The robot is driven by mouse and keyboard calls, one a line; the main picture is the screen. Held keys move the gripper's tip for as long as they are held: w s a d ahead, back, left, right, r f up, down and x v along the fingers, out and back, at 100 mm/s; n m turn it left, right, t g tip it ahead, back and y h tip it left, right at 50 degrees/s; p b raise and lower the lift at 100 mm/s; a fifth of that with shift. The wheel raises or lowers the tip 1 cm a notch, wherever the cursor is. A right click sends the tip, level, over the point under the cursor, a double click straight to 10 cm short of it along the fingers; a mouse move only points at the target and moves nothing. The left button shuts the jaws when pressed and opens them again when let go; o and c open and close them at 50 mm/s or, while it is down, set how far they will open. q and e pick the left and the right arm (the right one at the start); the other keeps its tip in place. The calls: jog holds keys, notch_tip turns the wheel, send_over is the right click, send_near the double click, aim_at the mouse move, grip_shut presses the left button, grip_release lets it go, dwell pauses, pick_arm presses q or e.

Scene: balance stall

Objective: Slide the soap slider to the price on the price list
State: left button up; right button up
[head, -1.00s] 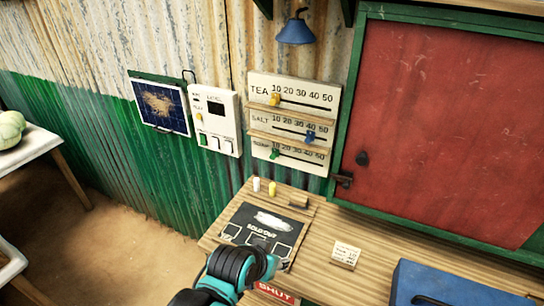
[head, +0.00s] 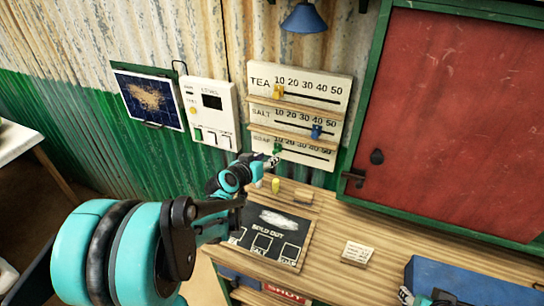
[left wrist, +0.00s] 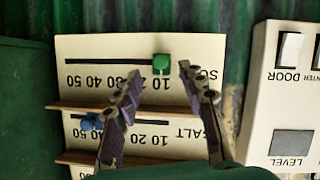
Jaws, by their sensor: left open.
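The green soap slider (head: 277,149) sits near the 10 end of the lowest row on the white slider board (head: 345,85). It also shows in the left wrist view (left wrist: 162,63), where the board appears upside down. My left gripper (head: 268,161) is at the board's lower left. In the left wrist view its fingers (left wrist: 158,72) are apart, one on each side of the green slider; I cannot tell whether they touch it. A small card (head: 357,253), possibly the price list, lies on the counter, its writing too small to read. A teal and dark part at the bottom right may be my right gripper.
The yellow tea slider (head: 278,92) and blue salt slider (head: 316,131) are above, with wooden ledges between rows. A white control panel (head: 209,113) is to the left. Chalk-like sticks (head: 275,186) and a dark sign (head: 272,232) are below. A blue box (head: 470,280) is bottom right.

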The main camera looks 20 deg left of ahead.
aim_at(275, 153)
pick_arm(q)
jog(key=x, duration=0.4)
jog(key=shift+b, duration=0.4)
grip_shut()
